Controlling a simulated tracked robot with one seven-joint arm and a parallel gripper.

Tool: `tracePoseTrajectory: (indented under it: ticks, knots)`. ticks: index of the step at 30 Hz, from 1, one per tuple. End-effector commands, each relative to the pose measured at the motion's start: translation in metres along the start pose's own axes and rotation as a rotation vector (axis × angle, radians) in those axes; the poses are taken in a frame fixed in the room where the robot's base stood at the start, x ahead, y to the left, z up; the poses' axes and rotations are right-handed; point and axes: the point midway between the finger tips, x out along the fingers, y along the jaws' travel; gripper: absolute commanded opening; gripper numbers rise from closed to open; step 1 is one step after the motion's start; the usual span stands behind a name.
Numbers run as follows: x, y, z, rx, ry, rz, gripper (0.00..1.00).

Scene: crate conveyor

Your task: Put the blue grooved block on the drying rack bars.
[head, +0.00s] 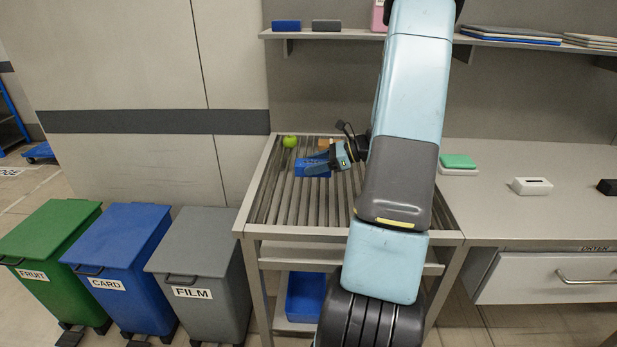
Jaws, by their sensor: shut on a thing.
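The blue grooved block (302,166) is at the drying rack, at the upper middle of the rack bars (290,207) in the head view. My gripper (322,164) reaches in from the right and is shut on the block. The fingers hide part of the block, and its grooves are too small to make out. I cannot tell whether the block touches the bars or is held just above them.
A green apple-like thing (290,141) and a small orange-brown block (325,143) lie on the rack behind the gripper. A shelf (345,34) runs above. The rack's front bars are clear. Lidded bins (125,242) stand at the left.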

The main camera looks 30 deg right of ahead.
Motion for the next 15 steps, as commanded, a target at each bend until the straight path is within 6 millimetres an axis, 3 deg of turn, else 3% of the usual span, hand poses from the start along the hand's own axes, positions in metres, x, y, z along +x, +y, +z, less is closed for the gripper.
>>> tracePoseTrajectory:
  ticks: [8,15]
  knots:
    - [0.017,-0.003,-0.009,0.002,-0.001,0.003,0.09]
    - [0.026,-0.003,-0.035,0.001,-0.002,0.002,0.09]
